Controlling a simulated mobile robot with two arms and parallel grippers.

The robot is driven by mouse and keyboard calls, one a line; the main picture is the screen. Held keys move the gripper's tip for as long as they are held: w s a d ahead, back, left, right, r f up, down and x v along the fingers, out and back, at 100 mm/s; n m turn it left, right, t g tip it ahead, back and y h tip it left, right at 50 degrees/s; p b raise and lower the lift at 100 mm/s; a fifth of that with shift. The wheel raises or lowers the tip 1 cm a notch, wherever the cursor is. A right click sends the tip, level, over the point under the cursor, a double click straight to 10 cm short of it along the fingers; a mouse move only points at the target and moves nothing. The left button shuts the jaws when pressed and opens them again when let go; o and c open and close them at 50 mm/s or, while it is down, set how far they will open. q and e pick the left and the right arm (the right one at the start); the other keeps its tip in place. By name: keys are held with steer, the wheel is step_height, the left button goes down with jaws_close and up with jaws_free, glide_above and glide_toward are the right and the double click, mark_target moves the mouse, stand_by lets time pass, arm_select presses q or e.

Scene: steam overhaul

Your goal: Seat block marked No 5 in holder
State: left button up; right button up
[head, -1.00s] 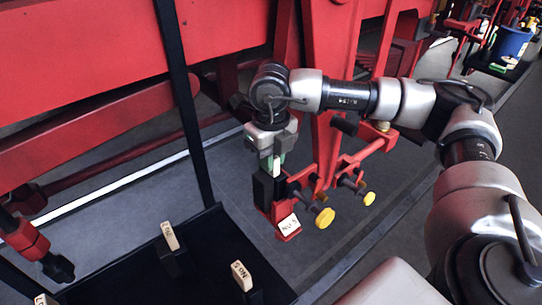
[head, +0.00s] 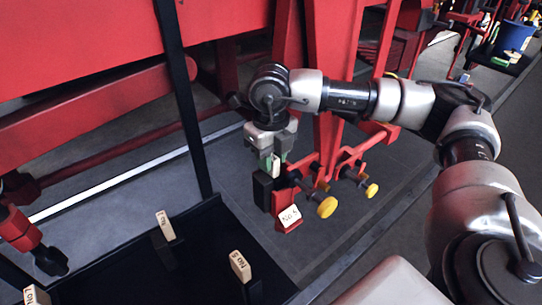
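My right gripper (head: 272,160) points down and is shut on a small beige block (head: 276,169), between green finger pads. The block's marking is not visible. Directly below is a dark holder (head: 262,192) on a red bracket, with a white label (head: 290,217) that appears to read No 5. The block's lower end is close to the holder's top; I cannot tell whether it has entered. My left gripper is not in view.
A black tray (head: 205,215) at lower left holds other marked beige blocks upright: one at the back (head: 165,225), one at the right (head: 240,265), one at the left (head: 37,296). Yellow-ended knobs (head: 327,207) stick out just right of the holder. Red machine frame rises behind.

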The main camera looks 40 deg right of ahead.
steer(key=shift+o, duration=1.7)
steer(key=shift+a+r, duration=0.1)
steer(key=shift+a, duration=0.1)
steer(key=shift+d, duration=0.15)
steer(key=shift+w+r, duration=0.1)
steer(key=shift+r, duration=0.25)
steer(key=r+b, duration=0.1)
steer(key=r, duration=0.8)
steer(key=shift+a+r+b, duration=0.2)
steer(key=shift+b, duration=0.1)
steer(key=shift+r, duration=0.3)
